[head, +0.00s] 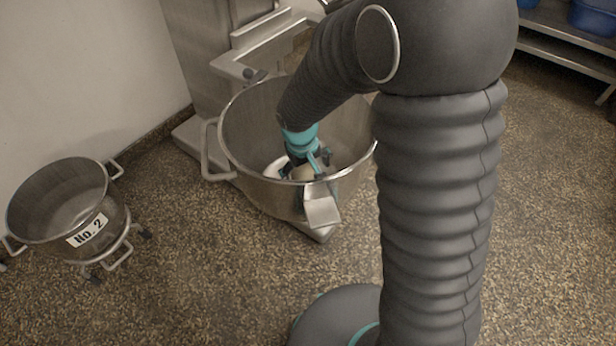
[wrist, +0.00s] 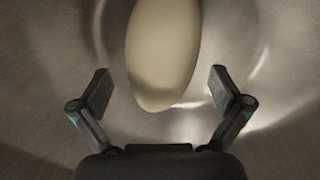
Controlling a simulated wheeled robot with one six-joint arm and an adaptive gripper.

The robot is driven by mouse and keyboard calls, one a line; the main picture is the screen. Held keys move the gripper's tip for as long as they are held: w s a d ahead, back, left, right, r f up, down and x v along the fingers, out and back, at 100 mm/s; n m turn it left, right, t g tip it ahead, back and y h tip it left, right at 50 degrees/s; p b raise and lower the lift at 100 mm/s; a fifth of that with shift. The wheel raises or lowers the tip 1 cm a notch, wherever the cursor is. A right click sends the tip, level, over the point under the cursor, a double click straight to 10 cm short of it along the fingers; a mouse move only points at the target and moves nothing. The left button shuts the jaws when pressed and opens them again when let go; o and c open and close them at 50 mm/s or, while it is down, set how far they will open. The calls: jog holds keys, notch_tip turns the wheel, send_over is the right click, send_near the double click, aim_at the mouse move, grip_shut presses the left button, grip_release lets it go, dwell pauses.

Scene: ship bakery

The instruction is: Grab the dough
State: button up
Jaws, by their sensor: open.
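The dough (wrist: 163,50) is a smooth, pale, oval lump at the bottom of a large steel mixer bowl (head: 240,125). In the head view only a small part of the dough (head: 303,173) shows, beside my gripper. My gripper (wrist: 160,85) is inside the bowl, open, with one finger on each side of the dough's near end. Gaps show between the fingers and the dough in the wrist view. Most of the dough reaches beyond the fingertips toward the top of that view, where its far end is cut off.
The bowl has a high rim, a side handle (head: 208,150) and a front bracket (head: 321,208). The steel mixer body (head: 210,60) stands behind it. A second bowl marked No. 2 (head: 75,205) stands at left. Shelving (head: 565,45) is at top right. Speckled floor between them is clear.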

aim_at(307, 170)
jog(key=f, duration=0.2)
jog(key=w+f, duration=0.1)
jog(key=f, duration=0.1)
jog(key=shift+d+f, duration=0.1)
jog(key=c, duration=1.7)
jog(key=shift+r+p, duration=1.3)
jog(key=shift+r, duration=8.45)
jog(key=shift+r+b, duration=0.3)
jog(key=shift+r, duration=1.65)
